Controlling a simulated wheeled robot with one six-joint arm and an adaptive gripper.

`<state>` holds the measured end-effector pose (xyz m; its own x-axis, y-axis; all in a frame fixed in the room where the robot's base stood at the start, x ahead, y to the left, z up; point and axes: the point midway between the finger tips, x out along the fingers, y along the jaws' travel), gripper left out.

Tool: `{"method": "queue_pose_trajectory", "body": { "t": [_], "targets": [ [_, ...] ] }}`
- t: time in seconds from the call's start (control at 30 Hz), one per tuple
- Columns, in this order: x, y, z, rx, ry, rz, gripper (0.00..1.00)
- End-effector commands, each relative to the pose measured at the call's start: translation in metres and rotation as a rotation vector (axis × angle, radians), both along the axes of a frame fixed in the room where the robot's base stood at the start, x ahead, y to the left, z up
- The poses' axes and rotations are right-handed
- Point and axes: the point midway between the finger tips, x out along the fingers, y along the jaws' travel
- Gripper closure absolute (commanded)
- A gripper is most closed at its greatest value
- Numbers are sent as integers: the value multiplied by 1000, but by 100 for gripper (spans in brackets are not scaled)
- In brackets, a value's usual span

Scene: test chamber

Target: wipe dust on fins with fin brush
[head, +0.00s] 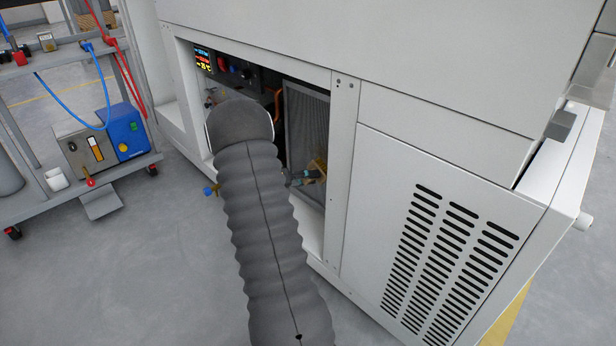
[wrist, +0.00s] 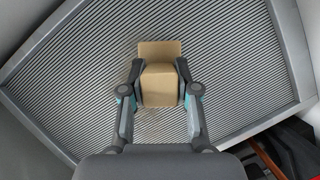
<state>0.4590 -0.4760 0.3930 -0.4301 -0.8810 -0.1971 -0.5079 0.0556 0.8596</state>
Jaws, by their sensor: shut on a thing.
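The finned panel (wrist: 235,60) fills most of the wrist view, inside a grey frame. In the head view the fins (head: 306,130) show in the open bay of the white cabinet. My gripper (wrist: 160,88) is shut on a tan block-shaped thing, which I take to be the fin brush (wrist: 159,85). The brush is in front of the fins; whether it touches them I cannot tell. A faint brownish patch, perhaps dust (wrist: 150,114), shows on the fins just below the brush. In the head view my arm hides part of the bay, and my gripper (head: 306,177) shows small at the fins.
The white cabinet (head: 440,160) surrounds the bay, with a vented panel to its right. A grey cart (head: 100,165) with a blue unit (head: 127,130) and hoses stands at left. Dark and red parts (wrist: 295,145) lie at lower right in the wrist view.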

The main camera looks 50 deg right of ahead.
Motion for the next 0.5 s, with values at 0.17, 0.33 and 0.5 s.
{"method": "queue_pose_trajectory", "body": {
  "t": [0.17,0.33,0.5],
  "targets": [
    [-11,1,1,0,-1,-1,100],
    [-25,1,0,0,0,-1,100],
    [-31,1,0,-1,0,-2,100]
  ]
}}
